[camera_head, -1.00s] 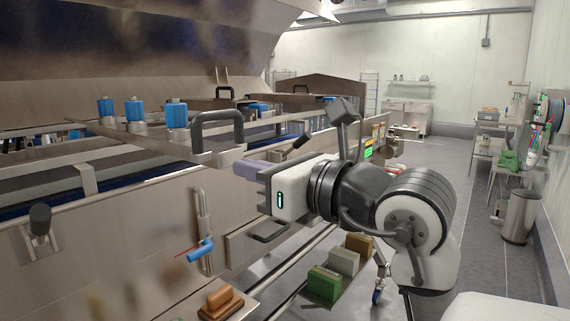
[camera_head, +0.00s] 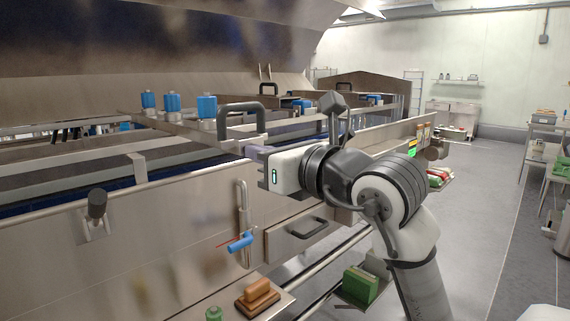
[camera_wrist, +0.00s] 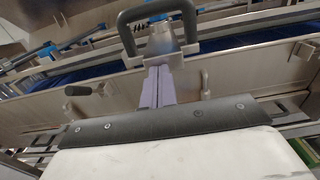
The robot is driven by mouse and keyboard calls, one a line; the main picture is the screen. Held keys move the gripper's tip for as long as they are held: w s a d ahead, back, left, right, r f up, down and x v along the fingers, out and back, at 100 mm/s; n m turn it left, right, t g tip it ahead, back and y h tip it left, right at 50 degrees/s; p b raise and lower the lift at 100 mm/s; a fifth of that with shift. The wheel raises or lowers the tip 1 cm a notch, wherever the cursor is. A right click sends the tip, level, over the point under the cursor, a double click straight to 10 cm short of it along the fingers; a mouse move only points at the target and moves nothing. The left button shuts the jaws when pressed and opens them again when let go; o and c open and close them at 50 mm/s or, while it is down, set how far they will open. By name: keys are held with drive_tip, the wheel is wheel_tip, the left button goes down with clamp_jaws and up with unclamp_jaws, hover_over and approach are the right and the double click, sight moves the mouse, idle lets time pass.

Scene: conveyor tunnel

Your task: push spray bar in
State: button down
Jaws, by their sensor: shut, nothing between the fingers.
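The spray bar's black loop handle (camera_head: 242,119) stands at the near side wall of the steel machine, and the bar with blue nozzles (camera_head: 206,107) runs back from it across the trough. The handle also shows at the top of the wrist view (camera_wrist: 158,20), on a steel end piece (camera_wrist: 161,42). My gripper (camera_wrist: 157,72) has pale purple fingers shut together with nothing between them. The fingertips point at the end piece just below the handle and appear to meet it; contact is not certain. In the head view my gripper's body hides most of the fingers.
A blue-handled valve (camera_head: 240,242) and a drawer with a black handle (camera_head: 306,228) are on the machine's front. A brush (camera_head: 258,295) and a green block (camera_head: 360,286) lie on low shelves. Open floor (camera_head: 480,220) lies to the right.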

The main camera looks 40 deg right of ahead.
drive_tip(key=w, duration=0.8)
drive_tip(key=w+a+b, duration=0.1)
drive_tip(key=w, duration=0.4)
drive_tip(key=shift+s, duration=0.1)
